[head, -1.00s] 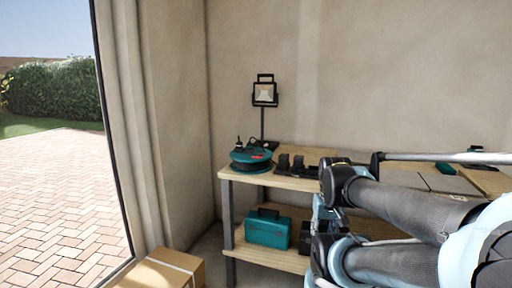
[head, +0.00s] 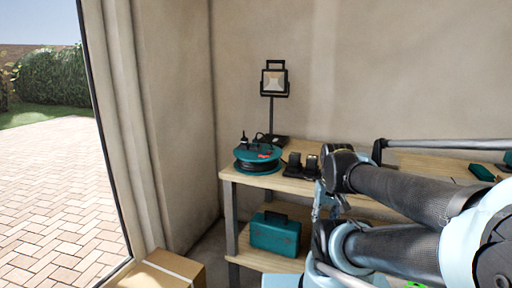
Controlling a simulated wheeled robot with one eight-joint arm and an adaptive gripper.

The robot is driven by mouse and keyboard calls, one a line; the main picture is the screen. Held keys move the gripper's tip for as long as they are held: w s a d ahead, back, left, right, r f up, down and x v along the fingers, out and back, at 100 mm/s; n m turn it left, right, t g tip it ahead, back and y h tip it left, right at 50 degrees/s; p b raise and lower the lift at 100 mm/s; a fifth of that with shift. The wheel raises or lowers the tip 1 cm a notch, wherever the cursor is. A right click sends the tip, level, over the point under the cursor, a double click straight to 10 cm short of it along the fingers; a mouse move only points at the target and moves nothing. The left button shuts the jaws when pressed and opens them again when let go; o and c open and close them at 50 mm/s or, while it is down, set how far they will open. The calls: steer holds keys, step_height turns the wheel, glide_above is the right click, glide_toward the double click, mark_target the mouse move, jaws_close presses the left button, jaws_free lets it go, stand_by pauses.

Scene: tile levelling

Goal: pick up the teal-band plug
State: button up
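No plug with a clearly visible teal band shows in the head view. A small black upright piece (head: 243,139), perhaps a plug, stands at the left of the teal cable reel (head: 244,165). It is too small to tell whether it has a teal band. The reel sits on the left end of the wooden workbench (head: 285,183). My arm crosses the right side of the picture and hides part of the bench. My gripper does not show.
A black charger-like item (head: 300,167) sits right of the reel. A work lamp (head: 274,80) stands behind it. A teal toolbox (head: 275,233) is on the lower shelf. A cardboard box (head: 165,272) is on the floor at left, near the open doorway.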

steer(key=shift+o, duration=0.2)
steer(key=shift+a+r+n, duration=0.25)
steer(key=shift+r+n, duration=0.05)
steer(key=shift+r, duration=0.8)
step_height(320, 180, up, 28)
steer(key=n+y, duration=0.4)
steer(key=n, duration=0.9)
glide_above(256, 144)
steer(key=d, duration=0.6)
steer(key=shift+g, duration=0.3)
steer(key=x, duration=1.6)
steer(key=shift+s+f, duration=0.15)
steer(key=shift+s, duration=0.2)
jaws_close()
